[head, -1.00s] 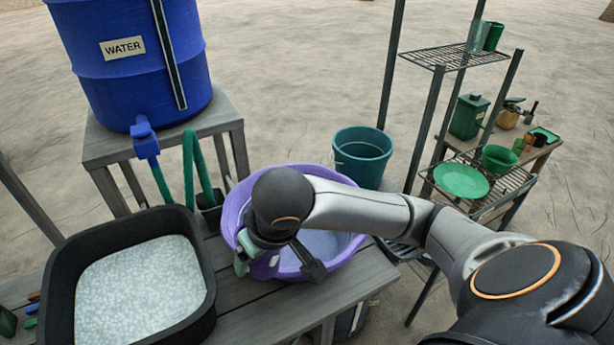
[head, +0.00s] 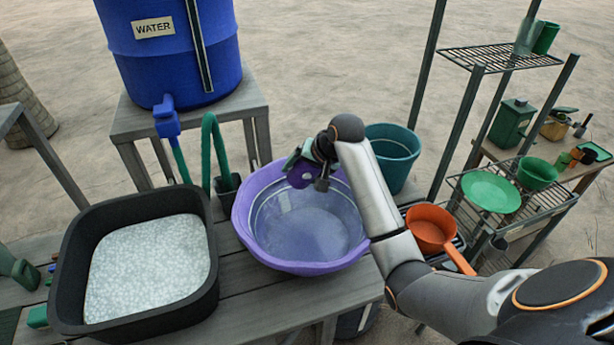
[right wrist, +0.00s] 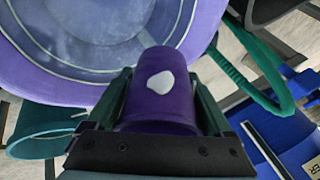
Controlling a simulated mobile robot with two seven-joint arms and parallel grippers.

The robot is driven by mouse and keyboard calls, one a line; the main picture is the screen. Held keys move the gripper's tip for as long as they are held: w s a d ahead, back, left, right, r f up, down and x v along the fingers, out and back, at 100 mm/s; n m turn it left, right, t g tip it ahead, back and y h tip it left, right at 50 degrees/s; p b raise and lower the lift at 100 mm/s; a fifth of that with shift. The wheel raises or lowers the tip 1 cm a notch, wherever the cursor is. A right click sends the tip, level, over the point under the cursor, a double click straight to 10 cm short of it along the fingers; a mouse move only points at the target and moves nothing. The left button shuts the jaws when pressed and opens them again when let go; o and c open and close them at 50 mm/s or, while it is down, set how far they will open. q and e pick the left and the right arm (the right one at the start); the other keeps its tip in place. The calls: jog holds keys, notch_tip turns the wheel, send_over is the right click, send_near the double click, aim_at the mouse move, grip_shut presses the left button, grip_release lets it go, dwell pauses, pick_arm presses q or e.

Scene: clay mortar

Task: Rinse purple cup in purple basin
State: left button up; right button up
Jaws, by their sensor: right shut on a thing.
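The purple basin (head: 262,246) stands on the grey wooden bench and holds clear water. My right gripper (head: 305,163) is above the far side of the basin, shut on the purple cup (head: 301,176). In the right wrist view the purple cup (right wrist: 160,95) sits between the two green fingers, with a white patch on its side. The purple basin (right wrist: 205,22) lies beyond it in that view. Whether the cup touches the water cannot be told. My left gripper is not in view.
A black tub (head: 70,285) of foamy water stands left of the basin. A blue water barrel (head: 165,60) with a green hose (head: 207,150) is behind. A teal bucket (head: 395,150) and an orange dipper (head: 430,228) are to the right, by a rack with green dishes.

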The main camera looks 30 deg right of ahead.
jog(key=shift+d+f, duration=0.25)
jog(key=shift+f, duration=0.3)
jog(key=shift+d+f, duration=0.25)
jog(key=shift+f, duration=0.85)
send_over(307, 237)
notch_tip(307, 237, down, 12)
notch_tip(307, 237, down, 4)
jog(key=b, duration=0.4)
jog(key=shift+f, duration=0.15)
jog(key=shift+f+b, duration=0.55)
jog(key=shift+b, duration=0.2)
jog(key=shift+f, duration=0.3)
jog(key=shift+f, duration=0.25)
